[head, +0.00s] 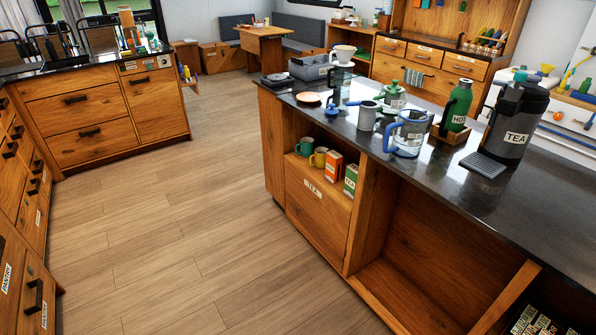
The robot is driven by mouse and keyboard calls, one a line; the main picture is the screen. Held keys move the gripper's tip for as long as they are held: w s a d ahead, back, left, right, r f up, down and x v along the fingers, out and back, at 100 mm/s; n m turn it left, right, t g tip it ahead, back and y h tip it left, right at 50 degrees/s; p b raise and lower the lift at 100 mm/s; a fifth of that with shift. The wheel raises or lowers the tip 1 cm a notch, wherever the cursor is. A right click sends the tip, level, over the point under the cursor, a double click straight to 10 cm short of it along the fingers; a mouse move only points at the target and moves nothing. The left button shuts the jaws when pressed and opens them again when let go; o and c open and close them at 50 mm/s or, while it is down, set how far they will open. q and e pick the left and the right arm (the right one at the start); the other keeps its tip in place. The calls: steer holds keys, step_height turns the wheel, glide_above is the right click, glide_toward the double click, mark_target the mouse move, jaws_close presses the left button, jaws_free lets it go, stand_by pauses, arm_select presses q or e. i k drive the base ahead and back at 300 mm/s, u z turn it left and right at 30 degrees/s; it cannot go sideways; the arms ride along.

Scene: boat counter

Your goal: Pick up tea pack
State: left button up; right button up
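Two small tea packs stand in the open shelf of the wooden island, above a drawer front labelled TEA (313,190). One is an orange and white pack (333,167). The other is a green and white pack (350,181), to its right and close to the shelf's right side. Their small print is too small to read. A teal mug (305,145) and a yellow mug (318,158) stand to the left of the packs. Neither of my grippers is in view.
The dark countertop (500,215) above holds a glass jug (408,135), a green flask (456,107) and a black TEA dispenser (512,120). More boxes (540,322) sit in a low shelf at bottom right. The wooden floor (180,235) left of the island is clear.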

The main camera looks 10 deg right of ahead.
mark_target(351, 169)
steer(key=u, duration=0.6)
steer(key=i, duration=1.15)
steer(key=u, duration=0.3)
steer(key=i, duration=1.2)
steer(key=z, duration=0.75)
steer(key=i, duration=0.8)
steer(key=z, duration=0.9)
